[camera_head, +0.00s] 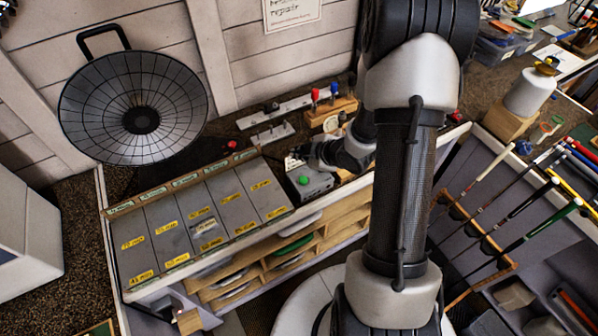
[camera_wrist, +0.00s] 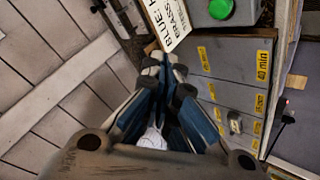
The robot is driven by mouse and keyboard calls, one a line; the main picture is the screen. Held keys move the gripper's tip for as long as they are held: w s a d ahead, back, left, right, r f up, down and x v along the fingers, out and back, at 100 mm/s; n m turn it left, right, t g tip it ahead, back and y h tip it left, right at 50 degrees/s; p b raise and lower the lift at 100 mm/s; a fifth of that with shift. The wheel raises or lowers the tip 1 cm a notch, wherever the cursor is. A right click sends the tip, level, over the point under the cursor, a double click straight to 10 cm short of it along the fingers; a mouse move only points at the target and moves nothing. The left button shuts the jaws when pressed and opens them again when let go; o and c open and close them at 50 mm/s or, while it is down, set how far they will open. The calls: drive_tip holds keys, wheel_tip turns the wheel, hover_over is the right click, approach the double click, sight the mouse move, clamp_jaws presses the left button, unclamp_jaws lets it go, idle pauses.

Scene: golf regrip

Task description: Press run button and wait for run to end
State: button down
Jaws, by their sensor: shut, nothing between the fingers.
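A grey box (camera_head: 318,187) with a green button (camera_head: 303,180) on top stands on the bench to the right of the labelled panels. In the wrist view the green button (camera_wrist: 220,9) is at the top edge, on the grey box (camera_wrist: 240,16). My gripper (camera_head: 305,153) is behind and above the box in the head view. In the wrist view my gripper (camera_wrist: 165,65) is shut and empty, its blue-sided fingers together. The fingertips appear apart from the button. No run light or display can be made out.
Grey panels (camera_head: 208,222) with yellow minute labels lie left of the box. A white sign (camera_wrist: 168,17) with "BLUE" and "BRASS" text is near my fingertips. A wooden block with red and blue knobs (camera_head: 330,108) stands behind. Golf clubs (camera_head: 520,208) rest in a rack at right.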

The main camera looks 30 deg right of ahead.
sight(301, 181)
drive_tip(key=shift+s, duration=0.15)
wheel_tip(301, 181, down, 9)
drive_tip(key=b, duration=0.7)
drive_tip(key=shift+r, duration=0.1)
idle(1.2)
drive_tip(key=shift+f+b, duration=0.45)
drive_tip(key=shift+b, duration=0.15)
drive_tip(key=shift+f+b, duration=0.5)
drive_tip(key=shift+b, duration=0.05)
idle(0.4)
idle(0.3)
drive_tip(key=shift+r+p, duration=0.75)
drive_tip(key=shift+r, duration=0.2)
drive_tip(key=shift+r, duration=0.1)
